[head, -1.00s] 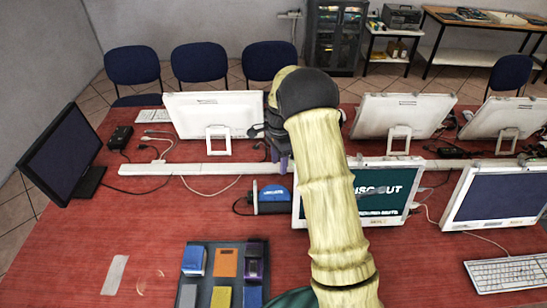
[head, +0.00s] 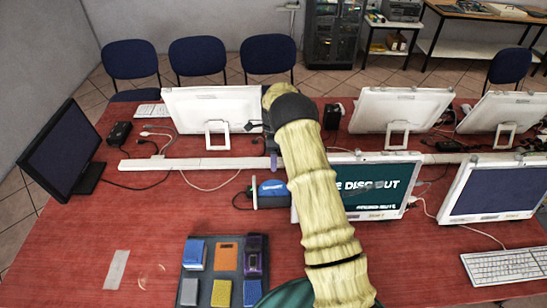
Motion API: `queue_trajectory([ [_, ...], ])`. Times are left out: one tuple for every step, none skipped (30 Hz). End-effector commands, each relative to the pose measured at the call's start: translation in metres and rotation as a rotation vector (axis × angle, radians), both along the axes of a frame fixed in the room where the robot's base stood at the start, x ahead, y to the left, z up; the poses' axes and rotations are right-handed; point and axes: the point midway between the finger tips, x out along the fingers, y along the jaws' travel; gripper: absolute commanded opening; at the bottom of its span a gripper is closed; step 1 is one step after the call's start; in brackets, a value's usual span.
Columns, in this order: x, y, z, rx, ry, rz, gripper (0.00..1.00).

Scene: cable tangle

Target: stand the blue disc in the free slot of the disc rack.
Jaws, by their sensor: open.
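A blue object (head: 271,187), which may be the blue disc, sits mid-table left of the lit monitor, beside a thin pale upright piece (head: 254,192). Its exact shape is too small to tell. My gripper (head: 272,160) is open, with purplish fingers just above and behind the blue object in the picture; I cannot tell if they touch it. My own arm hides part of the fingers. No slotted rack shows clearly; a dark tray (head: 212,283) at the front holds several coloured blocks, blue, orange, purple, grey and yellow. I cannot make out a free slot.
A white monitor back (head: 213,110) and a white cable duct (head: 190,164) lie behind.

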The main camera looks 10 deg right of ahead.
Motion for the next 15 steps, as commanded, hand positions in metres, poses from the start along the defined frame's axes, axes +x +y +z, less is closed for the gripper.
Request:
queue_trajectory([
  [-0.002,0.001,-0.007,0.001,0.002,0.001,0.47],
  [-0.002,0.001,-0.010,0.002,0.002,0.001,0.47],
  [-0.004,0.000,-0.014,0.001,0.002,0.000,0.47],
  [-0.004,0.000,-0.017,0.001,0.002,-0.002,0.47],
  [-0.005,-0.002,-0.019,0.001,0.001,-0.004,0.47],
  [-0.006,-0.003,-0.023,0.001,0.001,-0.007,0.47],
  [-0.007,-0.004,-0.026,0.001,0.002,-0.009,0.47],
  [-0.008,-0.005,-0.028,0.001,0.002,-0.009,0.47],
  [-0.009,-0.005,-0.032,0.001,0.002,-0.011,0.47],
  [-0.010,-0.005,-0.035,0.001,0.001,-0.011,0.47],
  [-0.010,-0.005,-0.038,0.001,0.001,-0.011,0.47],
  [-0.011,-0.004,-0.041,0.001,0.001,-0.009,0.47],
  [-0.012,-0.004,-0.044,0.001,0.002,-0.009,0.47],
  [-0.013,-0.003,-0.047,0.001,0.002,-0.009,0.47],
  [-0.014,-0.002,-0.051,0.000,0.001,-0.006,0.47],
])
